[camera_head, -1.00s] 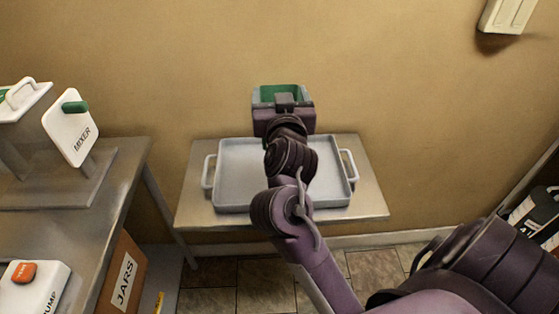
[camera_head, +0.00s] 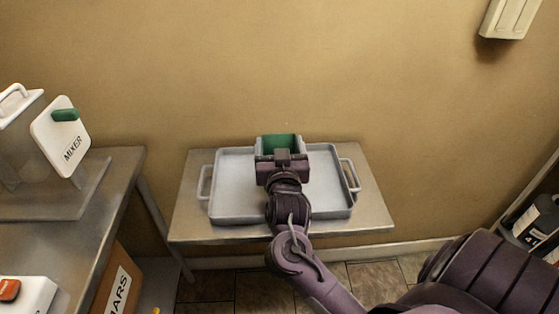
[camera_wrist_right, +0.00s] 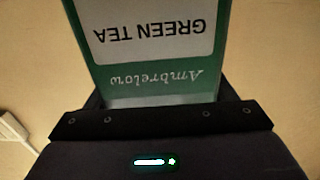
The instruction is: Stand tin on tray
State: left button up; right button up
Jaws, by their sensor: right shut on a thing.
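The green tea tin (camera_head: 279,143) is at the back middle of the grey tray (camera_head: 235,187) in the head view. My right gripper (camera_head: 282,160) is shut on it. In the right wrist view the tin (camera_wrist_right: 155,50) shows a green and white label reading "GREEN TEA" and "Ambrelow", upside down in the picture. The gripper hides the tin's lower part, so I cannot tell whether it touches the tray. The tray has raised rims and a handle at each end. My left gripper is not in view.
The tray lies on a small metal table (camera_head: 372,212) against the tan wall. A metal bench at the left holds a white mixer panel (camera_head: 60,135). A cardboard box (camera_head: 118,283) stands below. The tray's left and right sides are clear.

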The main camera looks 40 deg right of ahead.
jog(key=shift+f, duration=2.15)
jog(key=shift+f, duration=0.1)
jog(key=o, duration=1.5)
jog(key=shift+c, duration=0.2)
jog(key=b+v, duration=0.1)
jog(key=v, duration=1.1)
jog(key=shift+s, duration=0.1)
